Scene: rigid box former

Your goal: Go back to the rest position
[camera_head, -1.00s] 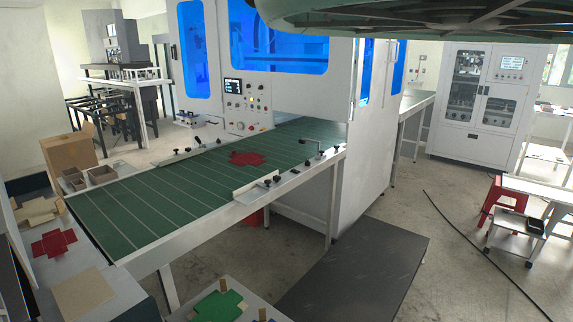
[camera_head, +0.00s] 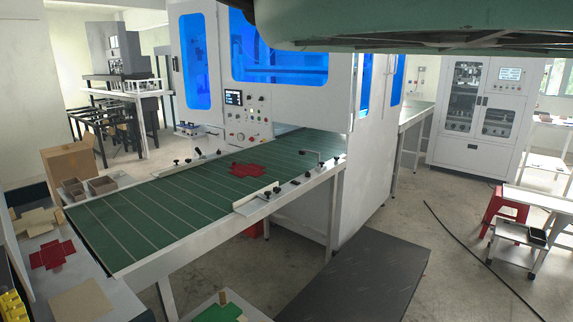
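My gripper is not in view, so its state does not show. A red flat box blank (camera_head: 247,170) lies on the green conveyor belt (camera_head: 150,217), in front of the machine opening. Another red cross-shaped blank (camera_head: 52,254) lies on the side table at the left. A green blank (camera_head: 217,313) shows at the bottom edge, partly cut off.
The box-forming machine (camera_head: 280,107) stands behind the belt. A dark mat (camera_head: 350,275) lies on the floor at front. A red stool (camera_head: 505,208) and a small cart (camera_head: 520,240) stand at right. A cable (camera_head: 470,255) crosses the open floor.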

